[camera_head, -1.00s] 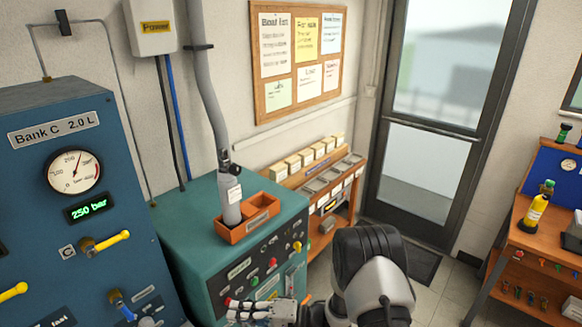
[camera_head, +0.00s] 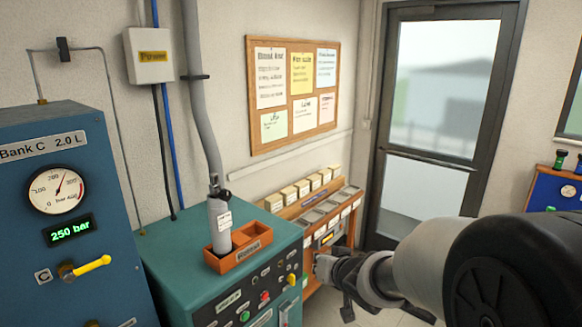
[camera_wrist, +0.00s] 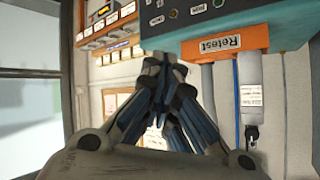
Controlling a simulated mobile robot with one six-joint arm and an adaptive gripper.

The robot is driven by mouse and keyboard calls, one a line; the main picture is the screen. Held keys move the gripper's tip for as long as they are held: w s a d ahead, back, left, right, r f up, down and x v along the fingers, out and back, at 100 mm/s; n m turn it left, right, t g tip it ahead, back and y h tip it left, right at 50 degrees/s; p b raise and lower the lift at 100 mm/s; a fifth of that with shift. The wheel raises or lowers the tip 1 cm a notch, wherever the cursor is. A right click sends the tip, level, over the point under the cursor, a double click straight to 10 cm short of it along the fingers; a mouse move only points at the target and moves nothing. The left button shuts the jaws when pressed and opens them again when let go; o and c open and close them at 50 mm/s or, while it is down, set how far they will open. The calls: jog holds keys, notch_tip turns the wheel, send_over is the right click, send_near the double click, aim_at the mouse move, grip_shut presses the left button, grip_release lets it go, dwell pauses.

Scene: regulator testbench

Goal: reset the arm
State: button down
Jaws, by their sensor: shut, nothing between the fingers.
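My gripper (camera_head: 330,268) is at the lower right of the head view, in front of the wooden shelf unit and right of the teal cabinet (camera_head: 182,250). Its fingers are closed together and hold nothing. My arm reaches in from the right edge, its dark joint large in the foreground. The wrist view, which looks upside down, shows the closed fingers (camera_wrist: 168,75) at the centre, with the teal cabinet (camera_wrist: 190,45) above them.
An orange tray (camera_head: 238,262) stands on the teal cabinet, with a grey cylinder (camera_head: 220,228) upright in it. The blue Bank C panel (camera_head: 110,225) is at left, its display reading 250 bar. A shelf unit with small boxes (camera_head: 300,190) and a door (camera_head: 440,110) are behind.

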jog(key=s+d+r+m+g+h+b, duration=0.1)
jog(key=s+d+r+h, duration=0.1)
jog(key=s+d, duration=0.45)
jog(key=s+d+r+g+h+b, duration=0.1)
jog(key=s+d+g+h+b, duration=0.15)
jog(key=s, duration=0.75)
jog(key=s+a+f+g, duration=0.1)
jog(key=s+f, duration=0.1)
jog(key=s, duration=0.7)
jog(key=s+a+f+n+g+y, duration=0.1)
jog(key=s+f+g, duration=0.1)
jog(key=s, duration=0.8)
jog(key=shift+b, duration=0.4)
jog(key=shift+s+a, duration=0.1)
jog(key=shift+a, duration=0.1)
